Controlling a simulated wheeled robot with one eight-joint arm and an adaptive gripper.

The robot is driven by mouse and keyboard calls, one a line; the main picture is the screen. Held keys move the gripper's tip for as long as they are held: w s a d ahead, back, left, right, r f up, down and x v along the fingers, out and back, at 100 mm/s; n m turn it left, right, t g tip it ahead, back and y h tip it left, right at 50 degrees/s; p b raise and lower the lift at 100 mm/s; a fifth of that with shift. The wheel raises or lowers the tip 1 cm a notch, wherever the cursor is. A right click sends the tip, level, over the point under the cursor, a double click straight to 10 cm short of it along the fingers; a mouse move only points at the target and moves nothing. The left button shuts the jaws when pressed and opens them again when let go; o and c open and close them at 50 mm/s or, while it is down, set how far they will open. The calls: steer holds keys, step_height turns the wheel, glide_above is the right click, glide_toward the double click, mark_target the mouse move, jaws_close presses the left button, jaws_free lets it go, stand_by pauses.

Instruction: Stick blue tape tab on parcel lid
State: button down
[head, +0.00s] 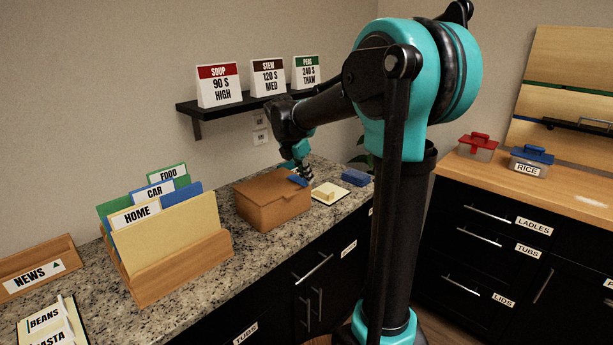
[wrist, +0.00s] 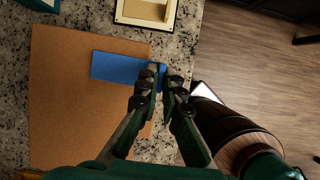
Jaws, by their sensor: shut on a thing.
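The brown parcel (head: 273,198) stands closed on the granite counter, and its flat lid (wrist: 88,120) fills the left of the wrist view. My gripper (head: 300,174) is over the lid's right part in the head view. In the wrist view my gripper (wrist: 164,84) is shut on one end of the blue tape tab (wrist: 115,66). The tab's free part extends left over the lid near its edge; the tab also shows in the head view (head: 297,180). I cannot tell whether the tab touches the lid.
A cream tray (head: 330,194) and a blue block (head: 356,177) lie right of the parcel. A wooden file holder (head: 183,268) with labelled folders stands to its left. A shelf (head: 236,103) with cards hangs above. The counter's front edge is close to the parcel.

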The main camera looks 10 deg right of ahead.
steer(key=shift+f, duration=0.4)
stand_by(0.5)
steer(key=c, duration=1.6)
jaws_free()
steer(key=shift+r, duration=0.1)
steer(key=shift+r, duration=2.95)
